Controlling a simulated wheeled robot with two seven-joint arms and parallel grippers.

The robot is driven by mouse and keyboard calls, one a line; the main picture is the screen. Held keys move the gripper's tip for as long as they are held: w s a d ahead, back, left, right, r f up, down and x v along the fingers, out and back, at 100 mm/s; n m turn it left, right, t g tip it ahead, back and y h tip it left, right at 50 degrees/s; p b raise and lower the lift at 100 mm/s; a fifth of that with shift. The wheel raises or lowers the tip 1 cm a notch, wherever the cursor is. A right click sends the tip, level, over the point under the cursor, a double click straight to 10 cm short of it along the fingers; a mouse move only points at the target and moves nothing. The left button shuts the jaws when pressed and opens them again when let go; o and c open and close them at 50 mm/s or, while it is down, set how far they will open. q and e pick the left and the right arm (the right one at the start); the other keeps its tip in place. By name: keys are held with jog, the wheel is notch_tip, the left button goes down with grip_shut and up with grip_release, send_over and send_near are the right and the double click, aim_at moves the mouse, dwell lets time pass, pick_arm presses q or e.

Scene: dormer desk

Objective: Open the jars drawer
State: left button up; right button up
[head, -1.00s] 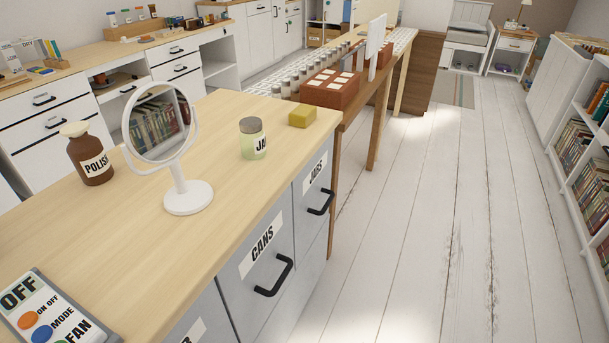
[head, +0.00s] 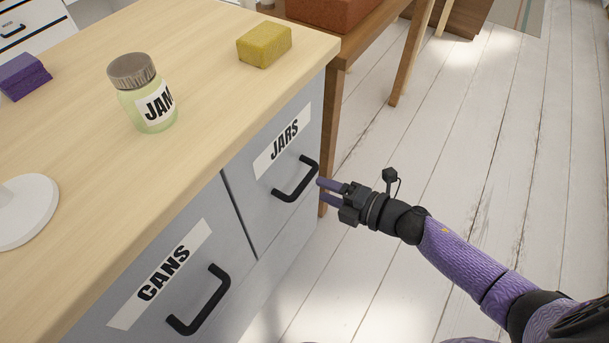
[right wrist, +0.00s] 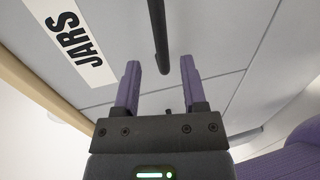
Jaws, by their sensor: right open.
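The jars drawer (head: 268,187) is a grey front with a white JARS label and a black bar handle (head: 296,180). It looks shut, flush with the cabinet. My right gripper (head: 327,190) is open, its two purple fingers pointing at the handle from the right, just short of it. In the right wrist view the handle (right wrist: 159,40) runs into the space ahead of and between the open fingertips (right wrist: 160,67); nothing is gripped. The JARS label (right wrist: 70,45) shows to the left there. My left gripper is out of view.
The cans drawer (head: 165,285) with its black handle (head: 200,302) is beside it, shut. On the wooden top stand a jam jar (head: 143,95), a yellow sponge (head: 264,45), a purple block (head: 24,76) and a white round base (head: 25,210). White floor at right is clear.

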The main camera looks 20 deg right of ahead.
aim_at(305, 180)
jog(key=b+x, duration=0.1)
jog(key=x, duration=0.4)
jog(key=shift+w+a+f+b, duration=0.15)
jog(key=shift+w+a+b, duration=0.05)
jog(key=shift+w+b, duration=0.15)
jog(key=shift+c, duration=0.7)
grip_shut()
